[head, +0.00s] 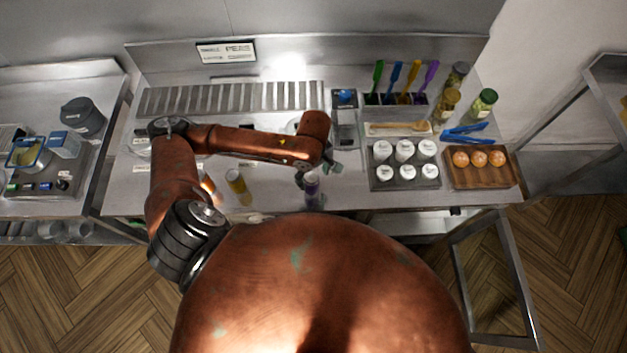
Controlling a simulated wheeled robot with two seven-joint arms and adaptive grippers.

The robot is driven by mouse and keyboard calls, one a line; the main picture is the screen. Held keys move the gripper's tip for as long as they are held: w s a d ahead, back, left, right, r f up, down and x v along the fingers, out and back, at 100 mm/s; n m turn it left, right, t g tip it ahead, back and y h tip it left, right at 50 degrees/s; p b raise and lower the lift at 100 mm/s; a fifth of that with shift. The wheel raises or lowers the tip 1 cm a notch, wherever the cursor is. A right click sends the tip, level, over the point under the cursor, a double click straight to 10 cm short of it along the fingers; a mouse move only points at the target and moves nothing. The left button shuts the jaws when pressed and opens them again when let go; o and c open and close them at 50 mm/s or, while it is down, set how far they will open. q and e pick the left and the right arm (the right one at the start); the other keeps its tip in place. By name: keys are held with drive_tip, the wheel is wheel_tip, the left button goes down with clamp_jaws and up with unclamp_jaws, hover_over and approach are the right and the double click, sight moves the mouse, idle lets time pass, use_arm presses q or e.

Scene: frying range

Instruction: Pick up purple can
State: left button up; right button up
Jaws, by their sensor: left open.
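The purple can (312,190) stands upright near the front edge of the steel counter, just right of the middle. My left gripper (316,168) is open, just behind and above the can. Its fingers show small and dark under the copper wrist, and the forearm hides part of it. I cannot tell whether a finger touches the can. My right gripper is not in view.
To the right are a tray (401,184) of several white-topped jars and a wooden tray (482,178) of oranges. Coloured-handled utensils and glass jars stand behind them.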

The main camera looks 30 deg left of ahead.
use_arm(q)
drive_tip(key=f, duration=0.3)
drive_tip(key=a+f, duration=0.1)
drive_tip(key=f, duration=0.1)
drive_tip(key=c, duration=1.5)
